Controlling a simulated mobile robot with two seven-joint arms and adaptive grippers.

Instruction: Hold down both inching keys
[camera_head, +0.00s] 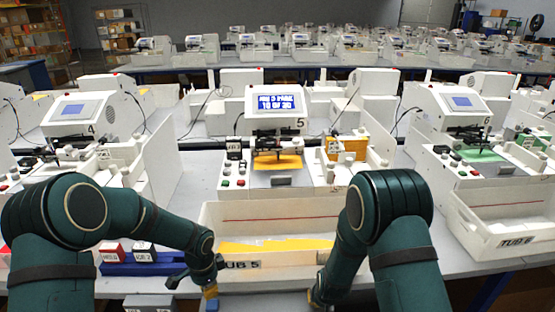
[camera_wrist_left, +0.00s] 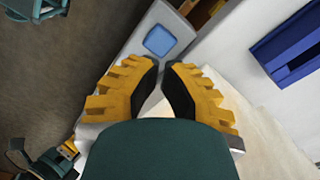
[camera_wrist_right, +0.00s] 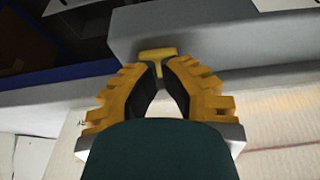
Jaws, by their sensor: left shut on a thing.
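My left gripper (camera_head: 210,293) is low at the table's front edge, left of centre. In the left wrist view its fingertips (camera_wrist_left: 162,68) are close together; what they hold is hidden. Just past them is a blue square key (camera_wrist_left: 160,41) on a grey surface. My right gripper (camera_head: 318,297) is low at the front edge, right of the left one. In the right wrist view its fingertips (camera_wrist_right: 160,64) close around the stem of a yellow T-shaped piece (camera_wrist_right: 157,54) beside a grey ledge. I cannot tell which parts are the inching keys, or whether any is pressed.
Plotter 5 (camera_head: 273,106) stands ahead with a lit blue screen. Tub 5 (camera_head: 215,220) holds yellow sheets in front of it. A blue tray (camera_head: 150,268) with two small labelled boxes is on the left. Plotters 4 (camera_head: 78,110) and 6 (camera_head: 458,103) stand either side.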

